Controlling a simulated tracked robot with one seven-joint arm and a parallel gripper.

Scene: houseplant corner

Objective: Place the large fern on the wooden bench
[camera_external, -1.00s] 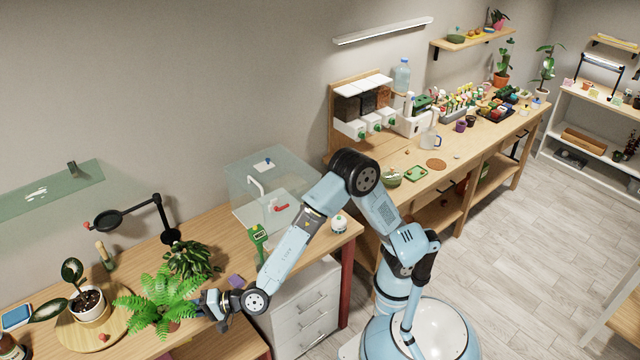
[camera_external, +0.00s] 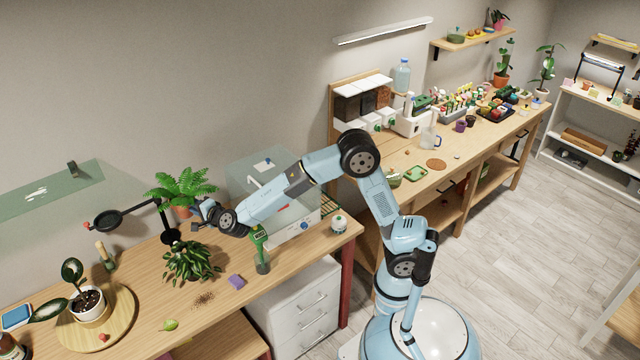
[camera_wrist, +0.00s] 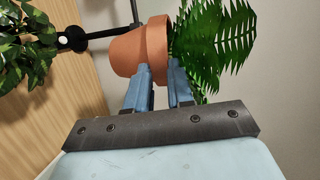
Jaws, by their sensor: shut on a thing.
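The pot's base is clear of the surface. I cannot tell which wooden surface is the bench; a lower wooden surface (camera_external: 225,342) shows in front of the worktop.
A dark-leaved plant (camera_external: 190,262) stands below the fern, next to spilled soil (camera_external: 203,299). A black lamp (camera_external: 170,235) and a clear box (camera_external: 275,190) stand close by. A white-potted plant (camera_external: 88,303) sits on a round board at left. A purple sponge (camera_external: 236,281) lies on the worktop.

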